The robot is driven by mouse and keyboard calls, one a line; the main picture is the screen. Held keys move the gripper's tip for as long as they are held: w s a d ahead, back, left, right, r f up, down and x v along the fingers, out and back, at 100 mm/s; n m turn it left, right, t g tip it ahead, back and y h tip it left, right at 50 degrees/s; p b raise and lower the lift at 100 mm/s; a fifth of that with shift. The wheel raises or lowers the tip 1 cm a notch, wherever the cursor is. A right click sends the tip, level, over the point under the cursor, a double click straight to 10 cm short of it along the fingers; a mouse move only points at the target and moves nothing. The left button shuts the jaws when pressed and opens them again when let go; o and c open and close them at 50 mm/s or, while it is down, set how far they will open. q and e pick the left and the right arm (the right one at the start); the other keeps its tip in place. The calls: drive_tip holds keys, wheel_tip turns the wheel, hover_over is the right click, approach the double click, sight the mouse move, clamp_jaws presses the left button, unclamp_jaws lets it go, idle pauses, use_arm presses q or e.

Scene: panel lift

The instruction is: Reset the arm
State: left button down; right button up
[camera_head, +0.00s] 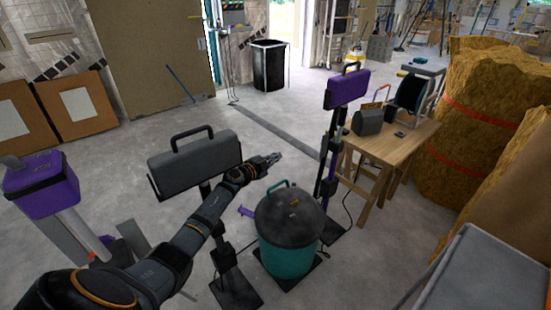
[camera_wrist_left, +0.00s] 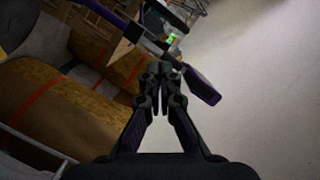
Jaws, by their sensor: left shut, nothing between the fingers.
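My left arm comes in from the lower left of the head view and reaches toward the middle. Its gripper (camera_head: 271,160) is shut and empty, in the air above the floor, between a grey box with a handle (camera_head: 195,160) and a teal canister with a dark lid (camera_head: 290,235). In the left wrist view the fingers of this gripper (camera_wrist_left: 160,72) meet at their tips with nothing between them. My right gripper is in neither view.
A purple box on a stand (camera_head: 346,90) rises beside a wooden table (camera_head: 395,145) at right. Another purple box (camera_head: 42,185) stands at far left. Straw-coloured rolls (camera_head: 475,110) and a grey panel (camera_head: 490,275) fill the right side.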

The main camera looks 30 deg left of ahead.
use_arm(q)
drive_tip(key=shift+f, duration=0.1)
